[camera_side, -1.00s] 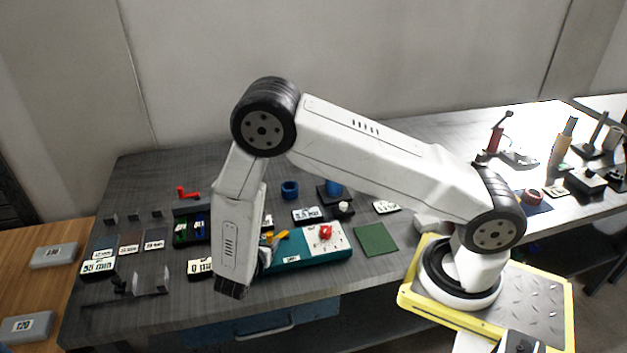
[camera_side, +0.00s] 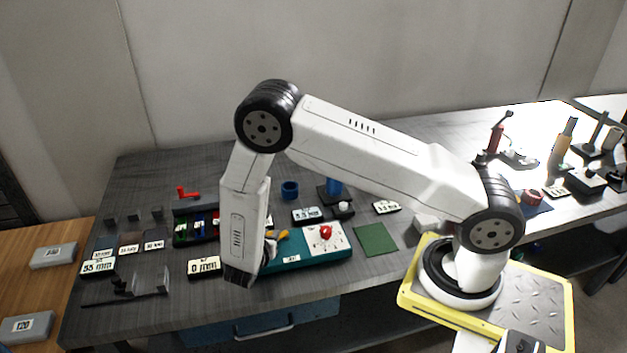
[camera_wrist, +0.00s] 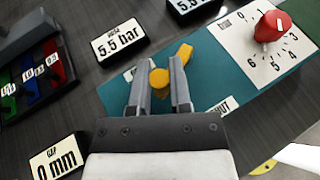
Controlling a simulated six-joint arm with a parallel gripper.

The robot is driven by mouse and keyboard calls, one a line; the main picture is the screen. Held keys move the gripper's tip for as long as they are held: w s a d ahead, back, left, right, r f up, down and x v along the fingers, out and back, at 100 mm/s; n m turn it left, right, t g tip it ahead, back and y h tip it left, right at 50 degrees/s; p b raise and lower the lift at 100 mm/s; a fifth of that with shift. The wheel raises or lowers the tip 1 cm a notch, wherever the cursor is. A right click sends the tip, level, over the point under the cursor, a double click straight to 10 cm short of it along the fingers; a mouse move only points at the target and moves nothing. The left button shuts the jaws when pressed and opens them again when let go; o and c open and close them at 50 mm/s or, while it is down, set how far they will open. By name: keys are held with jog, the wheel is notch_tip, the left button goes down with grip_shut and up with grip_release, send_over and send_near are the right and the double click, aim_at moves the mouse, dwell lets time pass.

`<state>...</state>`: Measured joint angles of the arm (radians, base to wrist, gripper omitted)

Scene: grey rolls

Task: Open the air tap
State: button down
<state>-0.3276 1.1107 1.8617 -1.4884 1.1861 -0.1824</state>
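The yellow air tap handle (camera_wrist: 184,53) sits on a teal panel (camera_wrist: 215,75), with a round yellow end (camera_wrist: 159,77) nearer me. It also shows in the side view (camera_side: 283,233), partly hidden by my arm. A "SHUT" label (camera_wrist: 222,106) lies to its right in the wrist view; another label on its left is mostly covered by a finger. My gripper (camera_wrist: 160,68) is open, its two fingers on either side of the round yellow end, with gaps showing. I cannot tell how far above the panel the fingertips are.
A red knob (camera_wrist: 271,25) on a white numbered dial stands on the panel's right part. A "5.5 bar" hose display (camera_wrist: 120,37) stands behind. A "0 mm" display (camera_wrist: 55,160) is at lower left. A rack with coloured pieces (camera_wrist: 35,75) stands left. A green mat (camera_side: 376,239) lies right.

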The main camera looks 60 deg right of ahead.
jog(key=shift+w+m+g, duration=0.15)
jog(key=shift+m+g, duration=0.15)
jog(key=shift+w+d+m+g+h, duration=0.15)
jog(key=shift+w+m+g, duration=0.05)
jog(key=shift+m+g, duration=0.4)
jog(key=shift+w+d+m+g+h, duration=0.1)
jog(key=shift+w+m+g+h, duration=0.1)
jog(key=shift+m+g, duration=0.4)
jog(key=shift+w+d+m+g, duration=0.25)
jog(key=shift+m+g, duration=0.5)
jog(key=shift+g, duration=0.25)
jog(key=shift+w+d+m+g, duration=0.15)
jog(key=shift+w+m+g, duration=0.1)
jog(key=shift+m+g, duration=0.65)
jog(key=c, duration=0.5)
grip_release()
jog(key=shift+c, duration=0.2)
jog(key=shift+a, duration=0.1)
jog(key=shift+v, duration=3.85)
jog(key=shift+r, duration=0.15)
